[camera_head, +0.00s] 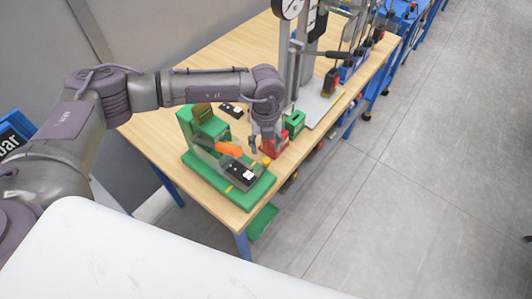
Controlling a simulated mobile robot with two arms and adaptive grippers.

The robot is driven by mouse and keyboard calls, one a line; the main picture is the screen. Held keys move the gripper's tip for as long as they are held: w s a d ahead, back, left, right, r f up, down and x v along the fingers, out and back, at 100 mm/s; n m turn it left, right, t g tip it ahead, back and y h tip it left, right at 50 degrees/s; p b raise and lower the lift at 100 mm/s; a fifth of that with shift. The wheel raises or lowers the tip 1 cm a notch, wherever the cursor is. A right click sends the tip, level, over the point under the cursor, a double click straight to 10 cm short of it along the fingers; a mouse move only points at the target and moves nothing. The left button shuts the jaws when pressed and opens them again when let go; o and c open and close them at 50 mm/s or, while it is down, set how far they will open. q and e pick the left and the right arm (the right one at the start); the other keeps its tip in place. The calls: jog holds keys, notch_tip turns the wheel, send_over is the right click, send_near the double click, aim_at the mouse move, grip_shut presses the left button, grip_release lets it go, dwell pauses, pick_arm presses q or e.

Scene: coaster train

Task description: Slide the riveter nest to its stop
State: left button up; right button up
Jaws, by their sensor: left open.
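The riveter (194,130) is a green machine standing near the front left end of the wooden table. An orange part (228,149) shows at its middle. A black nest-like block (238,176) with a small white piece on it sits on the riveter's green base (262,187). A small yellow knob shows beside the block. My left gripper (262,152) points down just behind and to the right of the block, open, apparently without touching it. A red item (277,147) is partly hidden behind the gripper. My right gripper is out of view.
A green box (294,122) stands right of my left gripper. A tall grey press (291,65) with a dial stands farther back on the table. A small dark part (231,110) lies behind the riveter. Grey floor is clear to the right.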

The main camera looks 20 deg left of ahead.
aim_at(266, 160)
pick_arm(q)
notch_tip(266, 160, down, 6)
jog(key=shift+w+d+r+p, duration=0.1)
jog(key=shift+w+p, duration=0.05)
jog(key=shift+p, duration=0.65)
jog(key=shift+f, duration=0.7)
grip_shut()
